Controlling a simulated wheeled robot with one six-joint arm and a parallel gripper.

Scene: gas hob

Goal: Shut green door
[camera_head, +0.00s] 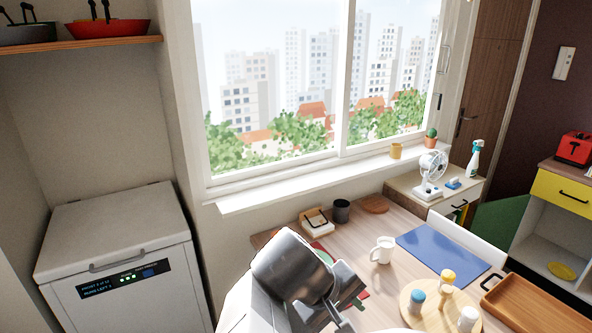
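A green door (499,222) shows at the right, low beside the cabinet with a yellow drawer front (563,193). The door stands open, swung out to the left of the cabinet's open compartment (545,248). A yellow dish (562,271) lies inside that compartment. The white chair back and the table hide the door's lower part. My gripper (345,305) is at the bottom centre, over the table and well to the left of the door. My own arm link covers much of it, so its finger opening is unclear.
The wooden table (345,240) holds a white mug (382,250), a blue mat (442,252), a round board with several shakers and a wooden tray (535,305). A white chair back (467,238) stands between the table and the cabinet. A red toaster (575,147) sits on the cabinet.

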